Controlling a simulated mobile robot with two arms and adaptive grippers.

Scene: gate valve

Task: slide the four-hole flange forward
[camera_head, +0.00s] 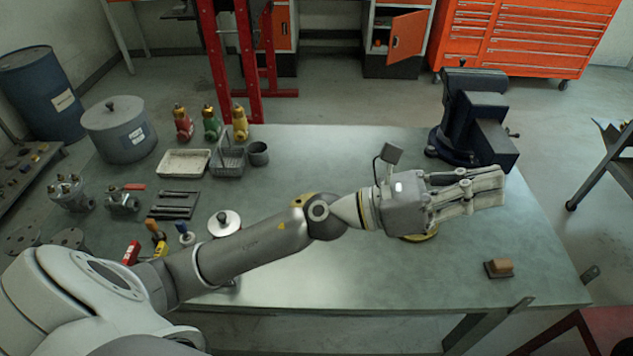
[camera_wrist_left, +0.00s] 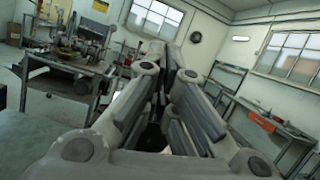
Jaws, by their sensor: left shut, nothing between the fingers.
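Two flat grey discs that look like flanges lie at the left of the bench, one farther left (camera_head: 22,239) and one beside it (camera_head: 68,239). Their holes are too small to count, so I cannot tell which is the four-hole flange. My left arm reaches across the bench from the left. My left gripper (camera_head: 500,186) is shut and empty, above the right part of the bench and far from the discs. Its fingers (camera_wrist_left: 166,62) meet in the left wrist view. A yellow round part (camera_head: 421,238) is mostly hidden below it. My right gripper is not in view.
A dark blue vise (camera_head: 473,118) stands at the back right, close to the gripper. A small brown-topped block (camera_head: 498,268) lies front right. Trays (camera_head: 184,163), coloured bottles (camera_head: 211,123), valve parts (camera_head: 123,200) and a grey pot (camera_head: 119,128) stand left. The front right bench top is mostly clear.

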